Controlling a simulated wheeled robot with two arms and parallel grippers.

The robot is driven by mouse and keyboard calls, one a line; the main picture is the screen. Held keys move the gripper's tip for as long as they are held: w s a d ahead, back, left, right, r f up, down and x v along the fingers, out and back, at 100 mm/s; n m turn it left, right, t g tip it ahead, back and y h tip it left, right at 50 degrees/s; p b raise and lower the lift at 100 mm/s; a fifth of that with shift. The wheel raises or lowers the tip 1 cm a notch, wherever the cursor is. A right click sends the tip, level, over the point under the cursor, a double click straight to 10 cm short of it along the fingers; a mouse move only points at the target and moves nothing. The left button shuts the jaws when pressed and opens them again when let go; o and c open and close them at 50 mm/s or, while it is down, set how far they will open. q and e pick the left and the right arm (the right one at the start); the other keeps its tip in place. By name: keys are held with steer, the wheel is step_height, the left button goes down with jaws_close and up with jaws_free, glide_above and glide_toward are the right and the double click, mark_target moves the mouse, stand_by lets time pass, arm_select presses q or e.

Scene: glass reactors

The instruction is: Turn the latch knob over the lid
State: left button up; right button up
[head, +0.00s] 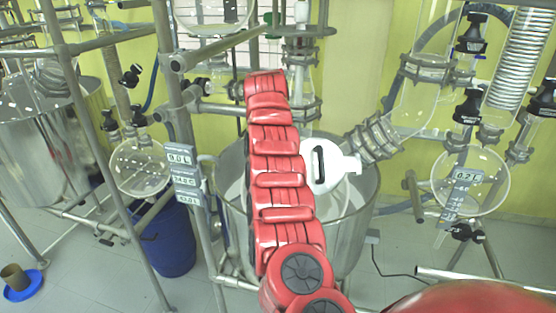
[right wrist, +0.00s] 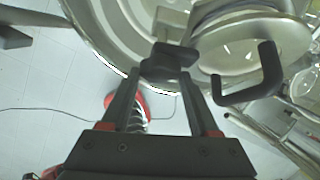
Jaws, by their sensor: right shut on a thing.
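My right gripper (right wrist: 166,76) is shut on a dark latch knob (right wrist: 168,58), which sits between its fingertips in the right wrist view. The pale round lid (right wrist: 295,38) lies just to the right of the knob and carries a black bent handle (right wrist: 262,82). In the head view the white lid (head: 344,170) shows beside my red arm, with its dark handle (head: 319,165) near the arm's edge. The arm hides the knob and my right gripper there. The knob's turn angle is hard to tell. My left gripper is in neither view.
The lid is over a steel vessel (head: 352,235) among metal frame poles. A display panel (head: 184,175) is at its left, another (head: 460,190) at the right. Glass flasks and clamps hang close by. A blue barrel (head: 168,240) stands at the lower left.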

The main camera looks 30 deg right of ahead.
steer(key=shift+f, duration=0.1)
stand_by(0.3)
steer(key=o, duration=1.4)
steer(key=p+v, duration=0.2)
steer(key=v, duration=0.5)
steer(key=shift+s+r, duration=0.1)
steer(key=shift+r, duration=0.2)
